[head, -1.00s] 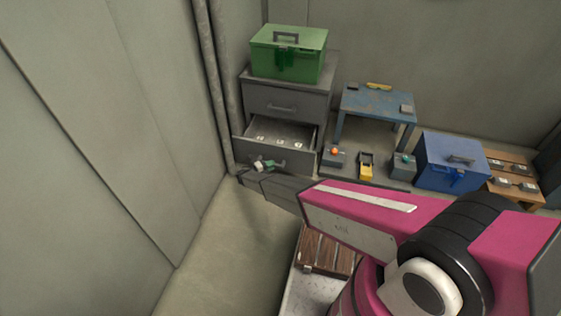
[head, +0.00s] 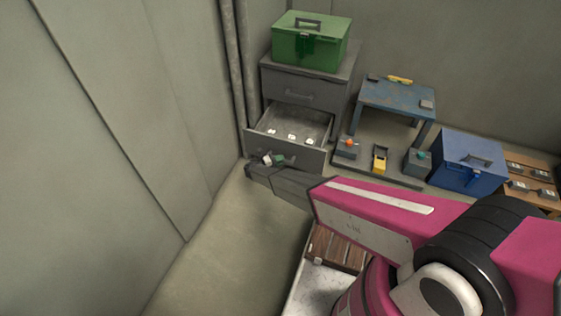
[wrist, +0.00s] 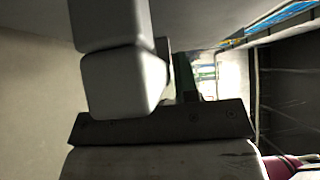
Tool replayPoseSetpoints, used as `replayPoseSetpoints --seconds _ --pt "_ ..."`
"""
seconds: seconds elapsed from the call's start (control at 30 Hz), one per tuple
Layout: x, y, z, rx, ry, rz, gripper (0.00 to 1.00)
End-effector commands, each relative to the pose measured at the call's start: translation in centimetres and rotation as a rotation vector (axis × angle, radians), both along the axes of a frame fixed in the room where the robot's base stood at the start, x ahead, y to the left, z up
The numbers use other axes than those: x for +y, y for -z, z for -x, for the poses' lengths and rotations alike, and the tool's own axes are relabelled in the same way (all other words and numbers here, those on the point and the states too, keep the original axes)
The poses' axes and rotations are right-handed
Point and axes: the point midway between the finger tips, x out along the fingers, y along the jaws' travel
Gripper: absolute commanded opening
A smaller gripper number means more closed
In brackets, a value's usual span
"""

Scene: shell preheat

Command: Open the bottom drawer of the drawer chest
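The grey drawer chest (head: 304,92) stands by the back wall, with its upper drawer shut. Its bottom drawer (head: 312,152) is pulled out and shows several small pale items (head: 291,136) inside. My gripper (head: 272,160) is at the left part of the bottom drawer's front, close to where its handle would be. The handle itself is hidden behind the fingers. A pale finger (wrist: 120,75) fills the upper left of the wrist view. I cannot tell whether the fingers are closed around the handle.
A green box (head: 310,45) sits on the chest. Right of it are a blue table (head: 398,98), a low grey board with small devices (head: 380,158), a blue box (head: 466,165) and a wooden rack (head: 535,170). Pipes (head: 238,70) run left of the chest.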

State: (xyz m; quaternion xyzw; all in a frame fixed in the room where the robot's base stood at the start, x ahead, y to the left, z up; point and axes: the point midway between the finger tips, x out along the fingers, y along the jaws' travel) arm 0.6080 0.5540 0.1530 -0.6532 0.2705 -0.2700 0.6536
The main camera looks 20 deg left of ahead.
Motion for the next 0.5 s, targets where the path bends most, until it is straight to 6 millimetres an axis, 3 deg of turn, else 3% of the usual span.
replayPoseSetpoints --seconds 0.33,0.5 --pt "0.0 0.0 0.0 -0.001 0.0 0.001 0.45" --pt "1.1 0.0 1.0 0.0 0.0 0.0 0.45"
